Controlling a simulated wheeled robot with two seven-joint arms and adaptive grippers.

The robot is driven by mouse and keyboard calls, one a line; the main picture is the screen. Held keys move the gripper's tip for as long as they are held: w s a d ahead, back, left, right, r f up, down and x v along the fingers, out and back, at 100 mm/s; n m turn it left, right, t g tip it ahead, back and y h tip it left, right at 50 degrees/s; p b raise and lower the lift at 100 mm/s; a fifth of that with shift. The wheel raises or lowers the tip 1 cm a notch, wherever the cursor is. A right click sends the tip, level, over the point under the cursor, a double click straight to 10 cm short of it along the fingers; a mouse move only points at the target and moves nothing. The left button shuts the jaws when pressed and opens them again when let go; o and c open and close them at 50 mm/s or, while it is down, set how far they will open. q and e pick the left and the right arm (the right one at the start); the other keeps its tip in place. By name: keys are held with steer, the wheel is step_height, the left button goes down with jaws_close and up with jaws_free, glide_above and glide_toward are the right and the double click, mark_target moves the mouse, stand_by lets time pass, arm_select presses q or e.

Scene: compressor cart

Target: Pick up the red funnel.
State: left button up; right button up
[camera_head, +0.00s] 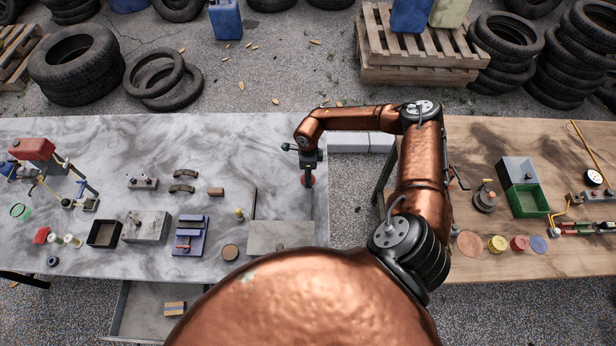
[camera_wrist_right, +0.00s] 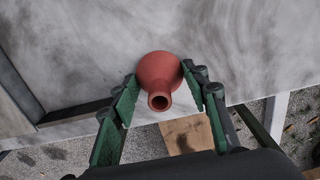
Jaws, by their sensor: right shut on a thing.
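The red funnel (camera_wrist_right: 160,78) is between the two green-padded fingers of my right gripper (camera_wrist_right: 163,84) in the right wrist view, its narrow open spout toward the camera. The fingers are shut on its sides. In the head view my right gripper (camera_head: 309,162) points down over the right part of the grey marbled table (camera_head: 265,150). I cannot tell whether the funnel touches the tabletop. My left gripper is not in view.
A grey plate (camera_head: 280,236) and a thin dark upright piece stand near the gripper. A gap with pale blocks (camera_head: 361,142) separates this table from the wooden table (camera_head: 470,160) at right. Blue clamp (camera_head: 190,235), dark tray (camera_head: 104,233) and small parts lie left.

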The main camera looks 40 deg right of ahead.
steer(key=c, duration=0.3)
